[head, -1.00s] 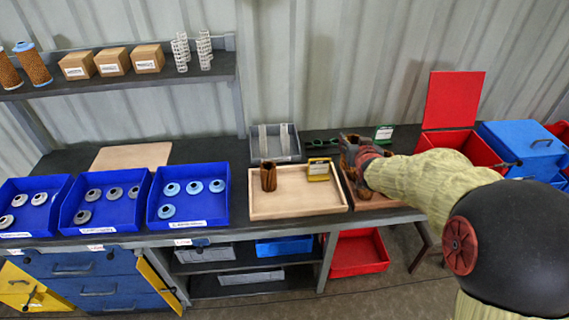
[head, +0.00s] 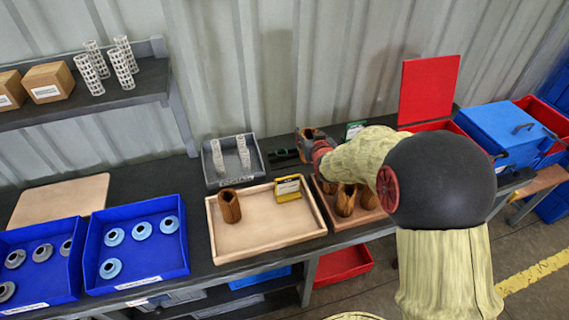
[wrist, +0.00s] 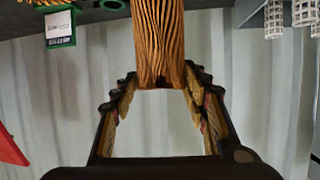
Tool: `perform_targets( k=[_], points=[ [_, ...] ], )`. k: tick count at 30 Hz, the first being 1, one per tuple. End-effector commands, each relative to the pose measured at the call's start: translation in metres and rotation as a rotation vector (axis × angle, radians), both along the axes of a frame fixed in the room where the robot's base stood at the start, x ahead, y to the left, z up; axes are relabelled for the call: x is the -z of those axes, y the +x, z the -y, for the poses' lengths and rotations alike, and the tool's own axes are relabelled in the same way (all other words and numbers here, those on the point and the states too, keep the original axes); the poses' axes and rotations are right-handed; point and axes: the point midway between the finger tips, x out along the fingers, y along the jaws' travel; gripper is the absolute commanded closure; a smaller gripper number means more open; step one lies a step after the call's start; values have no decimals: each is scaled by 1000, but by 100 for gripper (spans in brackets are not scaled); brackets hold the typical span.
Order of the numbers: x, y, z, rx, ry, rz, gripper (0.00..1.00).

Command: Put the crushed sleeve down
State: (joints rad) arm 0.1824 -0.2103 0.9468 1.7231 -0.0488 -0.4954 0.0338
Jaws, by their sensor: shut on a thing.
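My gripper (wrist: 162,105) is shut on a brown, wood-grained sleeve (wrist: 160,40), which fills the upper middle of the wrist view. In the head view, the held sleeve's top (head: 307,132) shows just past my gripper (head: 317,146), behind the right wooden tray (head: 376,217). My arm hides most of it, and I cannot tell how crushed it is. A similar sleeve (head: 229,206) stands in the left wooden tray (head: 265,238), near a yellow sign stand (head: 288,189). Several more sleeves (head: 345,199) stand in the right wooden tray, partly hidden by my arm.
A grey tray (head: 214,178) with white mesh cores stands behind the left wooden tray. Blue bins (head: 137,262) with ring caps stand at left. A green sign stand (head: 355,130) and an open red box (head: 432,125) are behind my arm. The left wooden tray's middle is clear.

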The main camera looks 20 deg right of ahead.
Motion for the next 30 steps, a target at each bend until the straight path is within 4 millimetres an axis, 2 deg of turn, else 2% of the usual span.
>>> perform_targets(
  k=[1,3,8,16,29,30],
  points=[
    [12,0,0,0,0,-1,79],
    [23,0,0,0,0,-2,79],
    [35,0,0,0,0,1,79],
    [75,0,0,0,-1,-2,79],
    [81,0,0,0,-1,1,79],
    [81,0,0,0,-1,1,54]
  ],
)
